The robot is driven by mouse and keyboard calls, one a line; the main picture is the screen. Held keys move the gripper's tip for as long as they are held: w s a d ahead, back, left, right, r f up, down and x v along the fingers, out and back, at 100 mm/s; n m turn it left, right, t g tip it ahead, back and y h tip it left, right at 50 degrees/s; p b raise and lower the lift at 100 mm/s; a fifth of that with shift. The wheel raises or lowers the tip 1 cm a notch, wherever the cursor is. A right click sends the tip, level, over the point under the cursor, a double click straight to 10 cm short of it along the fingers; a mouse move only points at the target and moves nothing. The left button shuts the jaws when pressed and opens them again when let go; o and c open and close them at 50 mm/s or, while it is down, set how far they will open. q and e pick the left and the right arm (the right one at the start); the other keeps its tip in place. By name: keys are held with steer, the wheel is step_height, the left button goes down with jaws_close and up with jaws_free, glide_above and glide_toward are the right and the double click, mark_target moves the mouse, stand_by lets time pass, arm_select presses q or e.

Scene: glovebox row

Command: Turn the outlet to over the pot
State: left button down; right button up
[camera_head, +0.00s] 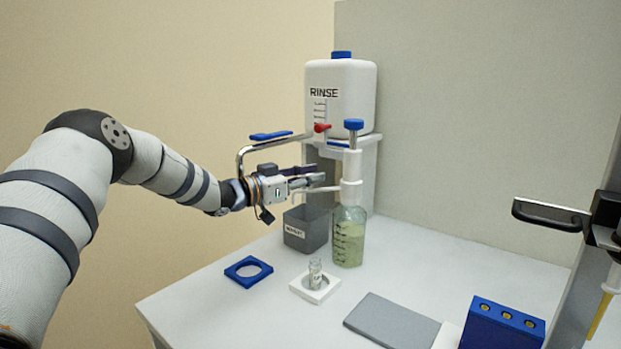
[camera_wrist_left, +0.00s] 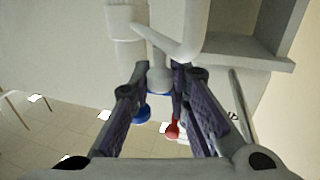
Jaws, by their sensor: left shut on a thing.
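A white dispenser (camera_head: 352,172) with a blue knob stands on a clear bottle (camera_head: 348,240) of greenish contents. Its thin white outlet (camera_head: 318,190) reaches left, its tip near the grey box-shaped pot (camera_head: 306,240), which carries a label. I cannot tell exactly whether the tip is over the pot. My left gripper (camera_head: 318,178) is at the dispenser, just above the outlet, shut on a white part. In the left wrist view the fingers (camera_wrist_left: 159,78) close around this part, with the white outlet (camera_wrist_left: 158,45) beyond. The fingers hide the exact contact.

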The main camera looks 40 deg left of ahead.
arm_select(q)
steer(key=c, duration=1.5)
jaws_free()
steer(key=v, duration=1.2)
steer(key=shift+s, duration=0.1)
